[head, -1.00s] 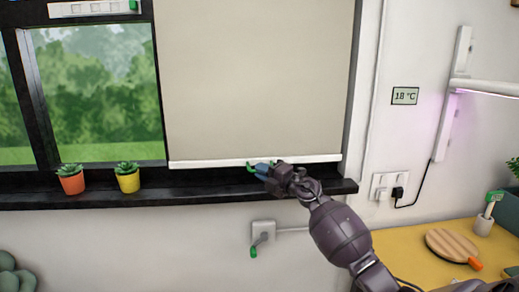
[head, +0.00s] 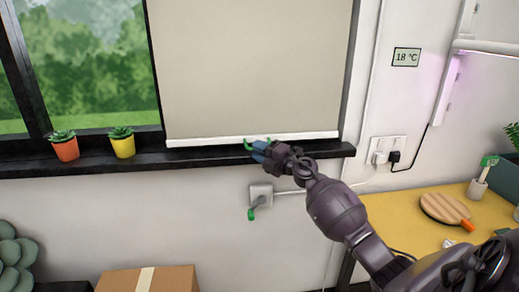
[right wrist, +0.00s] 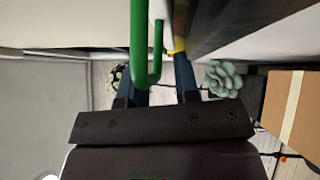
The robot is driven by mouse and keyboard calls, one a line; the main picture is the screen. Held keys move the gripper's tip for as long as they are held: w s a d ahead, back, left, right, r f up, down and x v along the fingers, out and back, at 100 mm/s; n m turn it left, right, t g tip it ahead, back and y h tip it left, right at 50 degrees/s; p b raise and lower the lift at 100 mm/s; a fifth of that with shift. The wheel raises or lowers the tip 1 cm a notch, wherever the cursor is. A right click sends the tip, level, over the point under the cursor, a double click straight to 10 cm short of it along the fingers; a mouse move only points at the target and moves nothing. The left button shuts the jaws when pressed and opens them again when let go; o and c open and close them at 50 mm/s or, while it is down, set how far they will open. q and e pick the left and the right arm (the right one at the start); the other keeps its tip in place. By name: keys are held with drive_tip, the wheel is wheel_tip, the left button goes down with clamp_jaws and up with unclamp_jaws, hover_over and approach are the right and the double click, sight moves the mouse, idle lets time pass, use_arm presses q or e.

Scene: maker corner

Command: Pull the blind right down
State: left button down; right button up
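The beige roller blind (head: 250,65) covers the right part of the window. Its white bottom bar (head: 200,141) hangs at the dark sill, with very little space showing below. A green handle (head: 249,146) sits at the bar's middle. My right gripper (head: 258,151) is at this handle, just in front of the sill. In the right wrist view the green handle (right wrist: 137,45) is a U-shaped loop overlapping the left finger. The fingers of the right gripper (right wrist: 168,75) stand apart, with a visible gap between them. My left gripper is not in view.
An orange pot (head: 65,150) and a yellow pot (head: 123,148) stand on the sill (head: 60,168) left of the blind. A cardboard box (head: 120,281) is on the floor; a yellow worktop (head: 410,215) lies right.

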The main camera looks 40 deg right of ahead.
drive_tip(key=shift+o, duration=0.6)
drive_tip(key=shift+r, duration=0.15)
drive_tip(key=v, duration=1.1)
drive_tip(key=shift+w, duration=0.1)
